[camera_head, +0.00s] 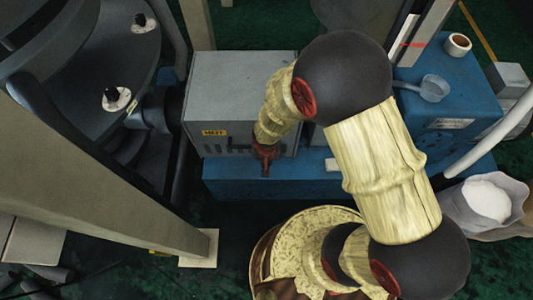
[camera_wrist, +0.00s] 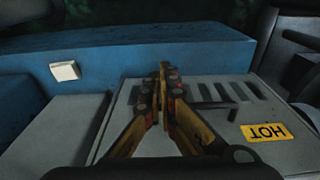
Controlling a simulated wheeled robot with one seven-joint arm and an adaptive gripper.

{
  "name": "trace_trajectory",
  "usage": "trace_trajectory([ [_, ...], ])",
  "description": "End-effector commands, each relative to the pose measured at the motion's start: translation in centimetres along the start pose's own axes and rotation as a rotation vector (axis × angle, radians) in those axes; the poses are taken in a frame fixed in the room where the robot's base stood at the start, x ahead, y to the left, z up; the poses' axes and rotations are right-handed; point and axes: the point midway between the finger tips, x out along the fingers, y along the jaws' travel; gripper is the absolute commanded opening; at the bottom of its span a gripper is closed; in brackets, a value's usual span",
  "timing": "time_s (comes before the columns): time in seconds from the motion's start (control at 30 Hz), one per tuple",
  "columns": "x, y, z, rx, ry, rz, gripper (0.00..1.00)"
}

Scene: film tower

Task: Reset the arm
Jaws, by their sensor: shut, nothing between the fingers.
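My gripper (camera_head: 265,160) hangs from my bent arm in front of the grey box's lower front edge in the head view. In the wrist view my gripper (camera_wrist: 162,75) has its yellow and dark fingers brought together, with nothing between them. Behind the fingers is the grey box (camera_wrist: 215,130) with a vent grille and a yellow HOT label (camera_wrist: 267,132). The same grey box (camera_head: 230,80) shows in the head view, its right part hidden by my arm.
A blue base (camera_head: 300,180) carries the box. On its right stand a clear scoop (camera_head: 433,88) and a tape roll (camera_head: 458,45). A bag of white powder (camera_head: 488,200) stands at right. Dark round machinery (camera_head: 90,75) and a beige beam (camera_head: 100,185) fill the left.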

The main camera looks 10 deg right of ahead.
Motion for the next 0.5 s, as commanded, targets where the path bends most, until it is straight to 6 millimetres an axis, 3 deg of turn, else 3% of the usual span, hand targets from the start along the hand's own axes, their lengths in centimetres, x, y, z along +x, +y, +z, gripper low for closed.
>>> trace_trajectory([
  [0.2, -1.5, 0.0, 3.0, -0.003, 0.000, 0.000, 0.00],
  [0.5, -2.2, 0.1, 4.8, -0.001, -0.002, 0.001, 0.00],
])
